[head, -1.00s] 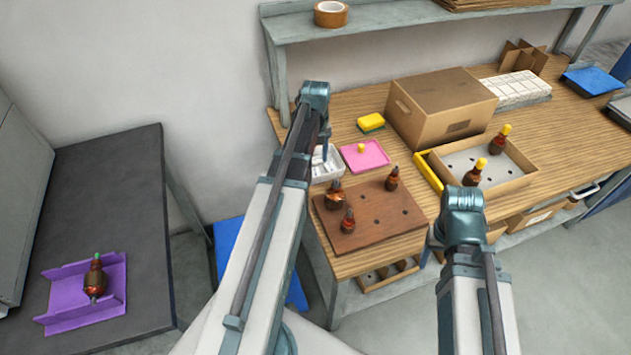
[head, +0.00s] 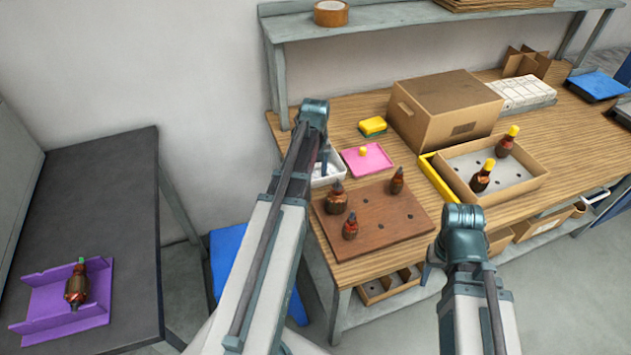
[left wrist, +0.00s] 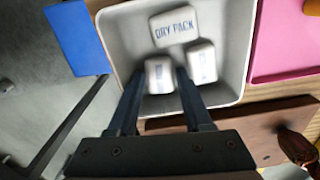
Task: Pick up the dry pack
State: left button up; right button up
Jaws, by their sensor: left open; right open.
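A white tray (left wrist: 238,50) holds three white packs. The top one, a dry pack (left wrist: 173,26), shows its printed name in the left wrist view. Another pack (left wrist: 160,76) lies between the fingertips of my left gripper (left wrist: 160,76), which is open and pointing down into the tray. A third pack (left wrist: 201,62) lies just right of the right finger. Whether the fingers touch a pack is unclear. In the head view the tray (head: 333,172) is partly hidden behind my left arm. My right gripper (head: 426,273) is mostly hidden by its arm, near the table's front edge.
A pink tray (head: 366,158) is right of the white tray. A brown board (head: 385,235) with bottle-shaped armatures stands in front. A cardboard box (head: 445,105) and a carton tray (head: 540,178) are farther right. A purple holder (head: 40,310) sits on the dark table.

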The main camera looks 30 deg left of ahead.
aim_at(315, 175)
pick_arm(q)
grip_shut()
jog(key=shift+r, duration=0.15)
notch_tip(315, 175, up, 10)
jog(key=p, duration=1)
